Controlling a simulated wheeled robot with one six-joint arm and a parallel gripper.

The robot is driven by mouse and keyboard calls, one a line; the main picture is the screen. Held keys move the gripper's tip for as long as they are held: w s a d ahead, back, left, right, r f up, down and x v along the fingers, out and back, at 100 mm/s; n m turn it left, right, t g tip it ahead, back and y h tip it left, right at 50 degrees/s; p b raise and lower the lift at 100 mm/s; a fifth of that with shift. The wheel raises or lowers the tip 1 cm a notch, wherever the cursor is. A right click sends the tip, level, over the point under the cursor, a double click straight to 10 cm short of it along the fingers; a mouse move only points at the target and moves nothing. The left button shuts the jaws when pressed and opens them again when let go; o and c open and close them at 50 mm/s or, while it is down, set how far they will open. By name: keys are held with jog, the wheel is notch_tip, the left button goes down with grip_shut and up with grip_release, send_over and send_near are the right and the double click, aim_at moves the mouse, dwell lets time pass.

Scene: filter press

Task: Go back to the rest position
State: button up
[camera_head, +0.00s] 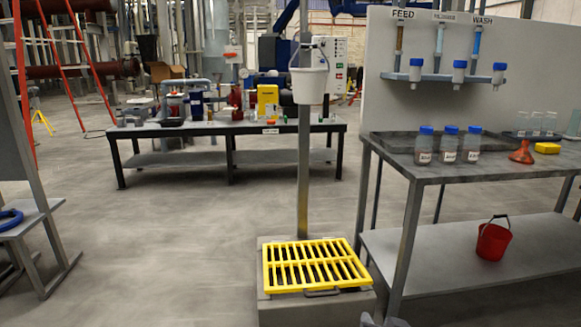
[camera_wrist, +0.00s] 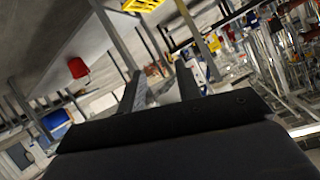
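My gripper (camera_wrist: 159,78) shows in the wrist view with its two dark fingers apart. Nothing is visibly held between them. The wrist view is strongly tilted, and the room appears slanted behind the fingers. In the head view, only a small grey shape shows at the bottom edge near the yellow grate; I cannot tell whether it is part of my arm. The rest position itself is not marked in either view.
A yellow grate (camera_head: 315,265) lies on a low grey block before a post with a white bucket (camera_head: 309,85). A bench (camera_head: 480,168) with bottles stands right, a red bucket (camera_head: 493,240) on its lower shelf. A table (camera_head: 150,131) stands behind. Floor at left centre is clear.

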jog(key=shift+s+a+f+g+b, duration=0.1)
jog(key=shift+s+a+f, duration=0.05)
jog(key=shift+f, duration=0.35)
jog(key=shift+s+a+f+g+b, duration=0.1)
jog(key=shift+s+a+f, duration=0.1)
jog(key=shift+f, duration=0.25)
jog(key=shift+s+a+f+g+b, duration=0.1)
jog(key=shift+a+f, duration=0.05)
jog(key=shift+f, duration=0.35)
jog(key=shift+s, duration=0.1)
